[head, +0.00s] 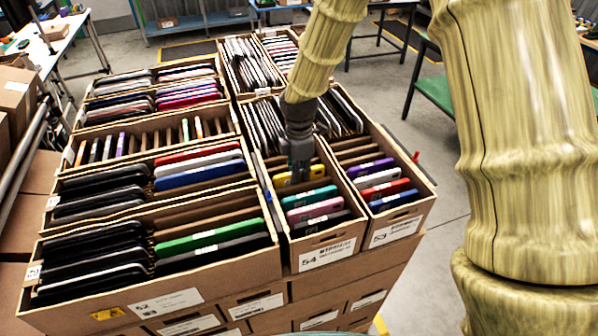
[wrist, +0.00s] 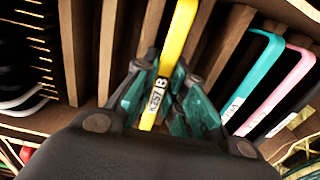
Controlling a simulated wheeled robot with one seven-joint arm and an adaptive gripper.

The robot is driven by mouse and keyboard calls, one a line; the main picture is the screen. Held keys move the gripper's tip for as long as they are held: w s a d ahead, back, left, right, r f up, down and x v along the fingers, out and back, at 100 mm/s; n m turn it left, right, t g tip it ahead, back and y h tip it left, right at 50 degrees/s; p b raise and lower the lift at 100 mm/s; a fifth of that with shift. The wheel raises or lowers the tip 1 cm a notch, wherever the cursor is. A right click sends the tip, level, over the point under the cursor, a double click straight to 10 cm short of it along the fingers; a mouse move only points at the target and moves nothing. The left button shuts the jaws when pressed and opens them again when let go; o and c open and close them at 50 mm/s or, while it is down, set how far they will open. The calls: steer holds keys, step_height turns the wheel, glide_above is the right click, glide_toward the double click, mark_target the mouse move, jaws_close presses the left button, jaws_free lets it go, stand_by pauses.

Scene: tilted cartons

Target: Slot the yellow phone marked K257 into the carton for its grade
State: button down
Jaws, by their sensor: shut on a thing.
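The yellow phone (head: 287,180) is held on edge by my gripper (head: 301,165), over or partly in the carton labelled 54 (head: 312,259), behind a teal phone (head: 309,197). In the wrist view the yellow phone (wrist: 178,40) stands between the two green-grey fingers of my gripper (wrist: 160,95), which are shut on it.
Carton 54 also holds a pink phone (head: 316,209) and a dark one in front of the teal phone. Carton 53 (head: 398,229) stands close on the right with several phones. A wide carton marked 52 (head: 168,301) stands on the left, with fuller cartons behind. Cardboard walls surround my gripper closely.

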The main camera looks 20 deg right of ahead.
steer(key=c, duration=1.4)
jaws_free()
steer(key=shift+r, duration=0.1)
step_height(320, 180, up, 12)
steer(key=shift+f, duration=0.1)
steer(key=shift+r+p, duration=0.9)
steer(key=shift+r, duration=2.6)
